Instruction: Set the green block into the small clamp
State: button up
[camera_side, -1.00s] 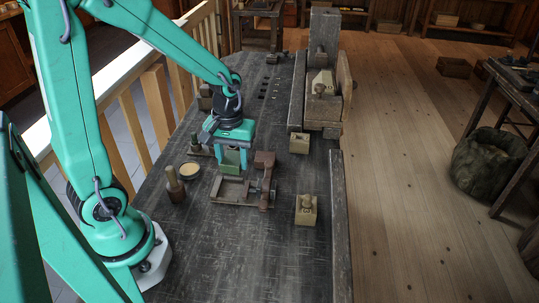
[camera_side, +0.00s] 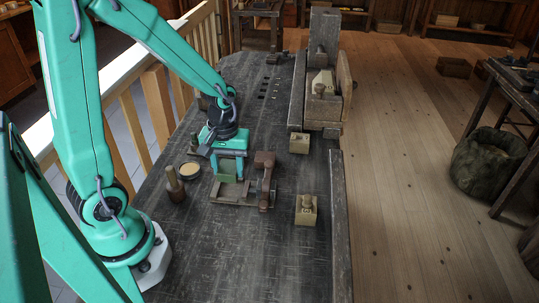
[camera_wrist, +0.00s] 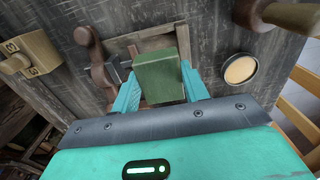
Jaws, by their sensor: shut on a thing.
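The green block (camera_wrist: 160,78) is held between the two teal fingers of my gripper (camera_wrist: 162,92) in the wrist view. In the side view my gripper (camera_side: 230,170) points down with its fingers over the left part of the small clamp. The small clamp (camera_side: 240,202) is a low wooden frame with a brown upright jaw on its right; it also shows in the wrist view (camera_wrist: 128,42), partly hidden behind the block. I cannot tell whether the block touches the clamp bed.
A shallow round dish (camera_side: 189,170) and a wooden-handled tool (camera_side: 174,184) stand left of the clamp. A large vise (camera_side: 322,90) is at the back. The bench front is clear.

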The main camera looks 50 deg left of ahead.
send_over(230, 192)
jog(key=shift+w+f, duration=0.1)
jog(key=shift+f, duration=1.95)
jog(key=shift+f, duration=0.7)
dwell(1.4)
jog(key=o, duration=1)
jog(key=shift+c, duration=0.2)
jog(key=shift+o, duration=0.2)
jog(key=shift+r, duration=0.1)
jog(key=shift+o, duration=0.2)
jog(key=shift+r, duration=4.25)
